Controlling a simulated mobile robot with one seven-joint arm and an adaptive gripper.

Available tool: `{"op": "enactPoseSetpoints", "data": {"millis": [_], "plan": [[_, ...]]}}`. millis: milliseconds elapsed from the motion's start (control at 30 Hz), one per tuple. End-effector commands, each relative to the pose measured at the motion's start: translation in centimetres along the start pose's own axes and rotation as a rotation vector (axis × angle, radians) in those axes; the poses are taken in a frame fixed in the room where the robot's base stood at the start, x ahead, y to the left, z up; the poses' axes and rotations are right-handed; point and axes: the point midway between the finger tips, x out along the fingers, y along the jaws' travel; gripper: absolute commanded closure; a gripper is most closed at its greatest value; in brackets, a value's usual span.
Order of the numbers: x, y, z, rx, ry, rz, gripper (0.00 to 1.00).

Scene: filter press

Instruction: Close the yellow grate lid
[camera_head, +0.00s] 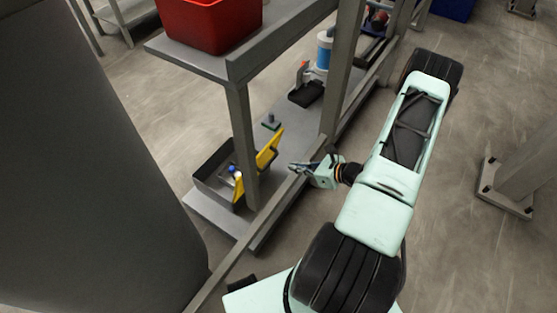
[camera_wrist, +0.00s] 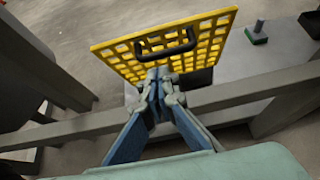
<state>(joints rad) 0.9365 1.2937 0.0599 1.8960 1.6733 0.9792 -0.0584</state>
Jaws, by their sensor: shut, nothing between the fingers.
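The yellow grate lid (camera_head: 266,150) stands raised at the right side of a dark open box (camera_head: 207,173) on the low shelf. In the wrist view the lid (camera_wrist: 205,50) faces me as a tilted yellow grid with a black handle (camera_wrist: 165,43). My gripper (camera_head: 292,168) is shut and empty, just right of the lid in the head view. In the wrist view my fingertips (camera_wrist: 158,75) overlap the lid's lower middle, below the handle; I cannot tell whether they touch it. A grey post hides part of the lid and box in the head view.
A grey rail (camera_head: 283,195) runs along the shelf edge below my gripper, and an upright post (camera_head: 242,140) stands before the box. A green block (camera_head: 271,122) lies behind the lid. A red bin (camera_head: 210,22) sits on the upper shelf.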

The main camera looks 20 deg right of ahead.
Motion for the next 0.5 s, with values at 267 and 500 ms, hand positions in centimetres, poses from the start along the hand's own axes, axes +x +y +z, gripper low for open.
{"op": "enactPoseSetpoints", "data": {"millis": [267,500], "plan": [[5.3,0.1,-0.2,-0.005,0.001,0.005,1.0],[10.0,0.1,0.3,-0.007,0.001,0.004,1.0]]}}
